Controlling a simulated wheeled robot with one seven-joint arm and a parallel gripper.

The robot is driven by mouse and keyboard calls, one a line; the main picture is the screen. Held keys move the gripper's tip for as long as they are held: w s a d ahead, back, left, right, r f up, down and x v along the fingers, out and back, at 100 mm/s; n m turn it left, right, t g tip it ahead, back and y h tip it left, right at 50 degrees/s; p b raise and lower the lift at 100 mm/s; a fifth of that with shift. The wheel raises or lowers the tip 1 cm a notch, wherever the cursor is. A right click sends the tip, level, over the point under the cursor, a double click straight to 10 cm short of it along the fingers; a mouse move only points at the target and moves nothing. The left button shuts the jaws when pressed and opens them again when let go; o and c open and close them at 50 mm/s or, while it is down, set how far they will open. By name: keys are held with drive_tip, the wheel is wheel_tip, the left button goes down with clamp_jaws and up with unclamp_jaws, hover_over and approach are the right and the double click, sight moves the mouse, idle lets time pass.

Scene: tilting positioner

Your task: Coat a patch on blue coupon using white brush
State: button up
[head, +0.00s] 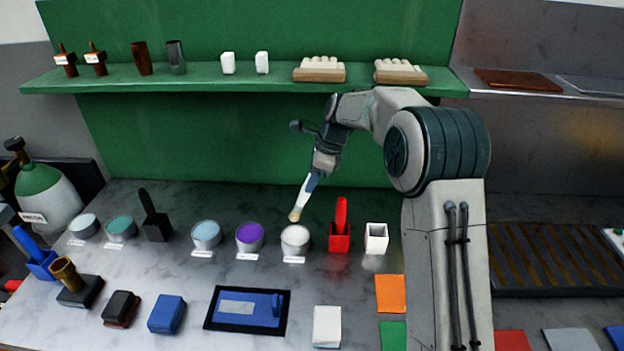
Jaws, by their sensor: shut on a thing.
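My gripper (316,175) is shut on the white brush (304,194), which hangs tilted with its cream bristles down and to the left. The bristle tip appears just above a pot of white coating (295,238); I cannot tell whether it touches it. An empty white holder (376,240) stands to the right of the red one. A flat blue square, which looks like the blue coupon (614,336), lies at the lower right edge, partly cut off by the frame. I see no coated patch on its visible part.
Pots of purple (250,236), pale blue (206,235) and teal (121,228) stand left. A red brush holder (340,240) and a black one (157,228) stand nearby. Orange (390,294) and green (393,335) squares lie in front. A green shelf (200,80) spans behind.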

drive_tip(key=shift+s+a+f+b, duration=0.1)
drive_tip(key=shift+f+b, duration=1)
drive_tip(key=shift+f, duration=0.35)
drive_tip(key=shift+a+f+b, duration=0.1)
drive_tip(key=shift+f+b, duration=1)
drive_tip(key=shift+f, duration=0.8)
idle(0.3)
wheel_tip(320, 180, up, 7)
drive_tip(key=p, duration=0.6)
drive_tip(key=shift+r, duration=0.1)
drive_tip(key=shift+d, duration=0.1)
idle(0.6)
